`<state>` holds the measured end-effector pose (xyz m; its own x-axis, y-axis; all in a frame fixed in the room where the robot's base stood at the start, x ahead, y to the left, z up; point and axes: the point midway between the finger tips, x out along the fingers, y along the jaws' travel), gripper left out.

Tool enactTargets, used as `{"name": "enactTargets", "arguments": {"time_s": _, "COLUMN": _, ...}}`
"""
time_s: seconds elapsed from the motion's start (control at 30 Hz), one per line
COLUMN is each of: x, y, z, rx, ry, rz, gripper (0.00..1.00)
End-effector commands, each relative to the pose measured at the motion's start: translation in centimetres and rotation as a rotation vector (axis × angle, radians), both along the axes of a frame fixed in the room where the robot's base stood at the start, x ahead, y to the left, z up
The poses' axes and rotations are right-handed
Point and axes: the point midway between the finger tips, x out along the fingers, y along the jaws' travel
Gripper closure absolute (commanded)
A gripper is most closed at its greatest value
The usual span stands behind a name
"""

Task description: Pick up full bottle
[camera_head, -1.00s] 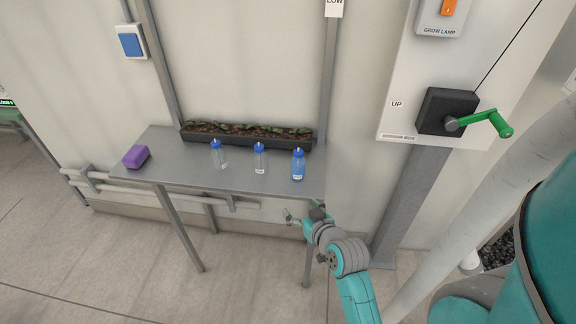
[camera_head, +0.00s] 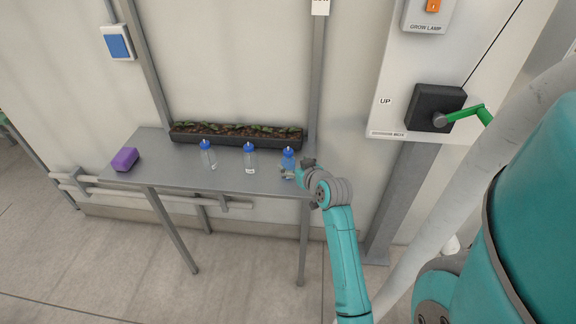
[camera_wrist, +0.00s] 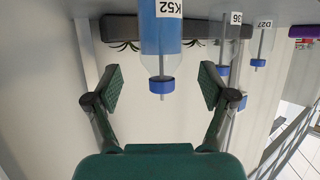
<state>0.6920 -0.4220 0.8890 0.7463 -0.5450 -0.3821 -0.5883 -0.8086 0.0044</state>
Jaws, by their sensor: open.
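The full bottle (camera_head: 288,160), with blue liquid and a blue cap, stands at the right end of the grey table (camera_head: 180,180). In the wrist view this bottle (camera_wrist: 160,45) appears upside down, labelled K52, with its cap between and slightly beyond my open fingers. My gripper (camera_head: 290,174) is at the bottle in the head view and hides its lower part. The fingers (camera_wrist: 160,90) are apart, and I see no clear contact. Two clear bottles, the middle one (camera_head: 249,160) and the left one (camera_head: 208,156), stand to the left and look empty.
A planter trough (camera_head: 235,136) with seedlings runs along the table's back. A purple block (camera_head: 125,159) lies at the left end. A black box with a green crank (camera_head: 462,115) is on the wall panel at right. Table space between the block and left bottle is clear.

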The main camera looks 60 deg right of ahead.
Motion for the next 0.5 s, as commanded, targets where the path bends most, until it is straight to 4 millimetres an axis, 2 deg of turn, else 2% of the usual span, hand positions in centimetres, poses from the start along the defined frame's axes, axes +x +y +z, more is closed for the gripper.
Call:
{"name": "enactTargets", "arguments": {"time_s": 0.3, "x": 3.1, "y": -2.0, "z": -1.7, "rx": 0.001, "ry": 0.001, "rz": 0.001, "gripper": 0.18}}
{"name": "enactTargets", "arguments": {"time_s": 0.5, "x": 3.8, "y": -2.6, "z": -2.2, "rx": 0.001, "ry": 0.001, "rz": 0.000, "gripper": 0.18}}
